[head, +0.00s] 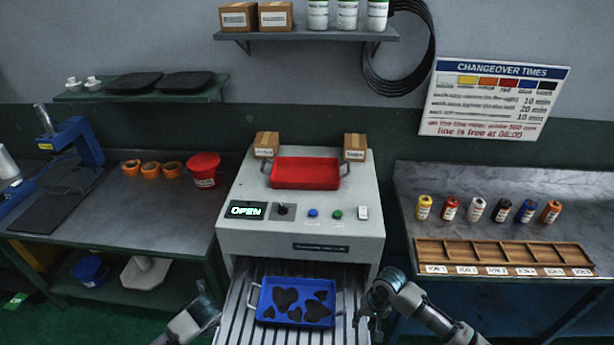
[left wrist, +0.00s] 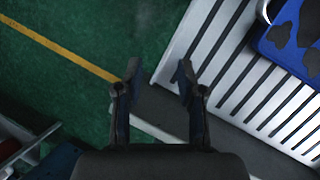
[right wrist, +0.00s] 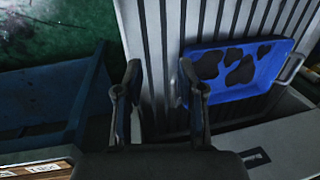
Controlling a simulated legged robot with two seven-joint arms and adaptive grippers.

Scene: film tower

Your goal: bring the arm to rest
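My right gripper (head: 370,310) is beside the right edge of the slatted bed, to the right of the blue tray (head: 295,302). In the right wrist view its two fingers (right wrist: 157,85) stand apart with nothing between them. My left arm comes in low at the left of the bed in the head view, its gripper mostly cut off there. In the left wrist view the left gripper (left wrist: 158,80) is open and empty, over the bed's edge and the green floor. The blue tray holds several dark flat pieces and lies on the slatted bed (head: 240,315).
The machine (head: 310,225) with a lit OPEN display stands behind the bed, a red tray (head: 305,173) on top. A bench at right holds several small canisters and a wooden divided tray (head: 500,257). A bench at left carries orange rings, a red tub (head: 204,170) and a blue press (head: 75,140).

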